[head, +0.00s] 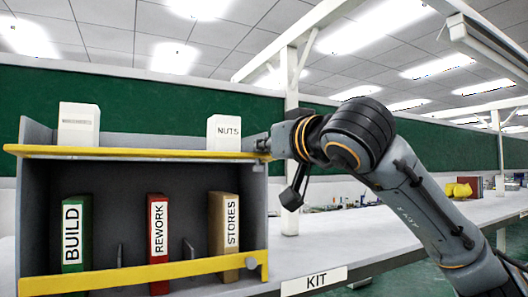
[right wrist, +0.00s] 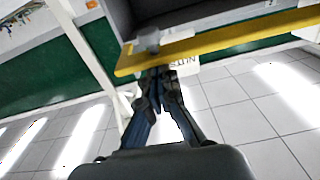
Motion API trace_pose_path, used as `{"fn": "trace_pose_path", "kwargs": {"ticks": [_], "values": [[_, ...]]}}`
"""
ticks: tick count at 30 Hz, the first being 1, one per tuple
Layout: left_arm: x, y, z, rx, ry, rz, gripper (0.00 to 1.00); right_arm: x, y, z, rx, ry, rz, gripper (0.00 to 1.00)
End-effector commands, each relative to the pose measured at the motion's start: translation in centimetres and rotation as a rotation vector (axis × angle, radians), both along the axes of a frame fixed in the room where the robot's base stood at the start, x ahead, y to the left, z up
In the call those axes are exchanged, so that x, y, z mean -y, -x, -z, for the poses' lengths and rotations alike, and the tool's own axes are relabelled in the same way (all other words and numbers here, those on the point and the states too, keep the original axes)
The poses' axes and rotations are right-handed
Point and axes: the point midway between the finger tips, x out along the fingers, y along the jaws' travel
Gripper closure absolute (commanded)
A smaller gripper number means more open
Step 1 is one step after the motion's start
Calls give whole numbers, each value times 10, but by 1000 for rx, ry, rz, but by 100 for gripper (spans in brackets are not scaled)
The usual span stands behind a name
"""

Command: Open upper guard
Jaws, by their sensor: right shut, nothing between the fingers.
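The upper guard (head: 130,152) is a yellow bar across the front of the upper shelf of a grey rack (head: 33,215). It also shows in the right wrist view (right wrist: 235,40), where the picture is turned over. A small grey latch piece (right wrist: 148,41) sits near its end; in the head view my gripper partly hides that end. My right gripper (head: 268,143) is at the guard's right end, shut and empty. Its fingertips (right wrist: 158,76) are close to the latch piece and the bar; I cannot tell whether they touch. My left gripper is not in view.
A plain white box (head: 79,128) and a NUTS box (head: 224,134) stand on the upper shelf. Below are BUILD (head: 76,235), REWORK (head: 158,245) and STORES (head: 224,225) binders behind a yellow lower guard (head: 130,278) with a round knob (head: 251,263). A white post (head: 291,90) stands behind my gripper.

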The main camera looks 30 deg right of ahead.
Motion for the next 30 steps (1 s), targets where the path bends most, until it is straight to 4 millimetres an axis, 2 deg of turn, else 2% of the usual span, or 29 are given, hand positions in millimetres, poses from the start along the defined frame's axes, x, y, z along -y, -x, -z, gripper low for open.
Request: {"fn": "trace_pose_path", "kwargs": {"ticks": [30], "values": [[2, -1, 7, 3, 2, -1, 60, -1, 4, 11, -1, 0, -3, 100]]}}
